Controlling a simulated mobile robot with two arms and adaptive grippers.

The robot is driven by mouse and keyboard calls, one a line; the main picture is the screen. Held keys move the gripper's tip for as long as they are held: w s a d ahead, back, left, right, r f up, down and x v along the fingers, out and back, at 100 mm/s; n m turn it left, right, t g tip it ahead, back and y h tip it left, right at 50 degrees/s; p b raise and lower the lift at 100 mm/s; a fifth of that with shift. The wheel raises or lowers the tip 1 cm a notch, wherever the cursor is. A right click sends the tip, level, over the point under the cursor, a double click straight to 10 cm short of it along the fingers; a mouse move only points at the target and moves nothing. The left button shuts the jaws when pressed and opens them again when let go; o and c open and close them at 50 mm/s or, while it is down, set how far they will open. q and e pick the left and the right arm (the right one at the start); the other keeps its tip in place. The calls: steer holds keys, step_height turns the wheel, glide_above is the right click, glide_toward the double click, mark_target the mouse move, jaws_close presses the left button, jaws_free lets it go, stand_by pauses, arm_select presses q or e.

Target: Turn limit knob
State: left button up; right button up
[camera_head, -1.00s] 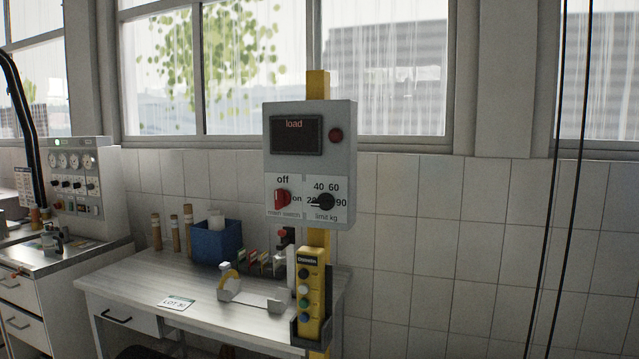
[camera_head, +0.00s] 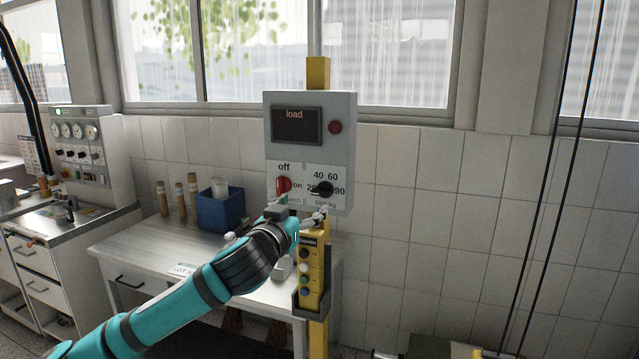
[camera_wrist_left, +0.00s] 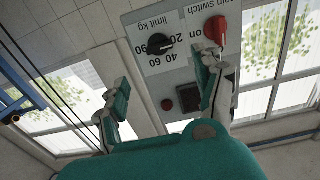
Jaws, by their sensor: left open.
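The black limit knob (camera_head: 323,189) sits at the lower right of the grey load box (camera_head: 350,140), with 20, 40, 60 and 90 printed around it. Its pointer is toward the 20 side. The knob also shows in the left wrist view (camera_wrist_left: 160,44), apart from the fingers. The red main switch (camera_head: 283,185) is to its left. My left gripper (camera_head: 304,211) is at the box's lower edge, just below the knob and switch. Its open fingers show in the left wrist view (camera_wrist_left: 163,85), with nothing between them. My right gripper is not in view.
A yellow post (camera_head: 318,73) carries the box, with a yellow push-button pendant (camera_head: 312,275) hanging below. A white table (camera_head: 130,246) with a blue bin (camera_head: 221,210) stands behind my left arm. Black cables hang at the right. The tiled wall is clear right of the box.

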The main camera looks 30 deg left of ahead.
mark_target(320, 193)
arm_select(q)
steer(key=p+x, duration=0.4)
steer(key=x, duration=0.6)
steer(key=shift+d+r, duration=0.1)
steer(key=shift+r, duration=0.05)
steer(key=shift+w+p, duration=0.35)
steer(key=shift+w, duration=0.1)
steer(key=shift+c, duration=0.2)
steer(key=c, duration=0.9)
steer(key=shift+c, duration=1.1)
